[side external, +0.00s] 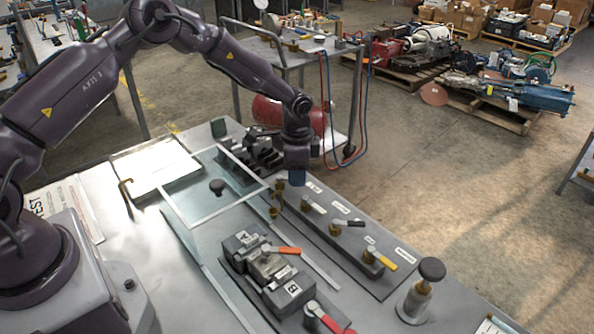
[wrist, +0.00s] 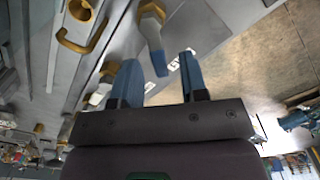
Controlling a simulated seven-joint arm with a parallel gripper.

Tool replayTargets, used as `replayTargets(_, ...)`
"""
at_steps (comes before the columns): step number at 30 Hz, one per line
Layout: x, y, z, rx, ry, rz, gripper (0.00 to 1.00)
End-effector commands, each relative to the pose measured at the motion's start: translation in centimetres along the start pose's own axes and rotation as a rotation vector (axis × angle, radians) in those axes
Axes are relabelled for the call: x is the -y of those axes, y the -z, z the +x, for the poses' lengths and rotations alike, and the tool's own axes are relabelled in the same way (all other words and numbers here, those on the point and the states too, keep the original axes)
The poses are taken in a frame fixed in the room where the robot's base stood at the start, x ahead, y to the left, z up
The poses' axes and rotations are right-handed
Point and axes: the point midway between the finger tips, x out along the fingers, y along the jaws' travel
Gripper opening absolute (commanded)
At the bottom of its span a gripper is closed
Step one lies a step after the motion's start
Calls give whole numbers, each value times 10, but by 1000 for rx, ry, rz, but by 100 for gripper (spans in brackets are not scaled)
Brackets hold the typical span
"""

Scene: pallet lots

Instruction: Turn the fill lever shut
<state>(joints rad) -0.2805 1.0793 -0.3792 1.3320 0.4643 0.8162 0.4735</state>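My gripper (wrist: 160,78) is open, its two blue fingers apart. In the side view my gripper (side external: 297,181) points down over the far end of the valve panel (side external: 388,284). In the wrist view a lever with a blue handle (wrist: 158,60) and a brass hub reaches between the fingers, with gaps on both sides. My gripper hides this lever in the side view. White labels (wrist: 174,65) sit beside it, too small to read, so I cannot confirm it is the fill lever. The panel also bears white (side external: 316,206), black (side external: 352,223) and yellow (side external: 381,259) levers.
Brass fittings (side external: 275,203) stand close to my gripper. A grey block fixture (side external: 266,268) with an orange lever (side external: 283,249) and a red lever (side external: 330,319) lies nearer the camera. A black-knobbed post (side external: 416,300) stands at the panel's near end.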

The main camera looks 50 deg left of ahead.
Motion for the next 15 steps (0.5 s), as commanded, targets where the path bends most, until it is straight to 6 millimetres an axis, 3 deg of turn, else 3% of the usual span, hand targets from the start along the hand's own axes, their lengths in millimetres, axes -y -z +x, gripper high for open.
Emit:
replayTargets(7,0,0,1,0,0,0,40)
replayTargets(12,0,0,1,0,0,0,3)
replayTargets(15,0,0,1,0,0,-1,0)
